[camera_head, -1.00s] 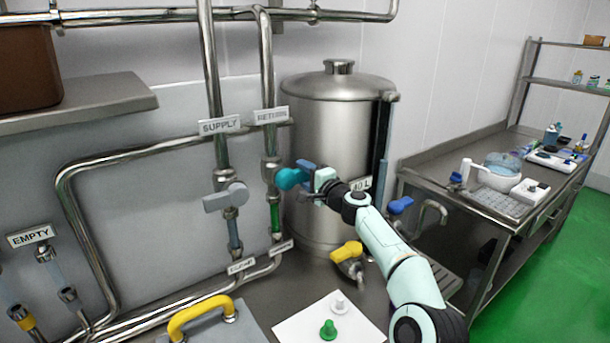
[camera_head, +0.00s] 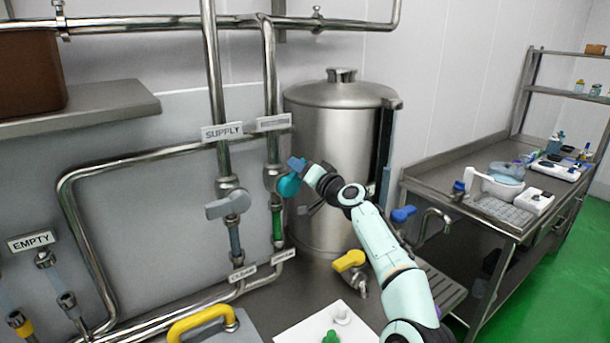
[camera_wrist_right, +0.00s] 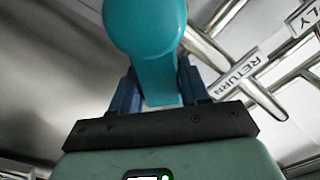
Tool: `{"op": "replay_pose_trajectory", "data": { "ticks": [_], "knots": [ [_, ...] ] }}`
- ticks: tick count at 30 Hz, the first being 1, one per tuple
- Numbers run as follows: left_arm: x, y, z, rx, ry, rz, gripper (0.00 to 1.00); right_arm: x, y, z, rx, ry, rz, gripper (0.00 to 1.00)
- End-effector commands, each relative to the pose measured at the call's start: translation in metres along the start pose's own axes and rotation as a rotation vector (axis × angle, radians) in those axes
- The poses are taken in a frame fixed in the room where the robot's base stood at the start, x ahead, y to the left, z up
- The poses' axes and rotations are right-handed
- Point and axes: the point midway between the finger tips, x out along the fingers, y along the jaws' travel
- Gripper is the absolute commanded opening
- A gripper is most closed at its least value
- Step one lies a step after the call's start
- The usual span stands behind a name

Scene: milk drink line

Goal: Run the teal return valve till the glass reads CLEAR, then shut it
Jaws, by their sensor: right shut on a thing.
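The teal return valve handle (camera_head: 289,185) sits on the right-hand vertical pipe, under a label plate (camera_head: 272,123). The wrist view shows that plate reading RETURN (camera_wrist_right: 243,72). My right gripper (camera_head: 299,169) is shut on the handle; in the wrist view its blue fingers (camera_wrist_right: 154,92) lie on either side of the teal lever (camera_wrist_right: 155,75). The sight glass (camera_head: 277,224) below this valve looks green. The small plate (camera_head: 283,256) below it is too blurred to read. My left gripper is not in view.
A grey supply valve (camera_head: 229,205) stands just left, above a blue-grey glass (camera_head: 235,241). A steel tank (camera_head: 330,130) stands close behind my right arm. A yellow-handled tap (camera_head: 349,261), a yellow handle (camera_head: 203,318) and a white card (camera_head: 305,328) are below.

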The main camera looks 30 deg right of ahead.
Motion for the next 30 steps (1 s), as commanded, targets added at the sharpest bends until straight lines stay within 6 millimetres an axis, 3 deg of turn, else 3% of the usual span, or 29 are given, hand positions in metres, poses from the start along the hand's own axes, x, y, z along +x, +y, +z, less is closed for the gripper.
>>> {"op": "replay_pose_trajectory", "data": {
  "ticks": [18,30],
  "knots": [
    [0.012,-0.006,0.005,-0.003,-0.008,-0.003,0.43,0.000,-0.032,0.009,-0.555,0.002,-0.002,0.00],
    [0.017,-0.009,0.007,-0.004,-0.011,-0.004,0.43,0.000,-0.041,0.015,-0.752,0.003,-0.001,0.00]
  ]
}}
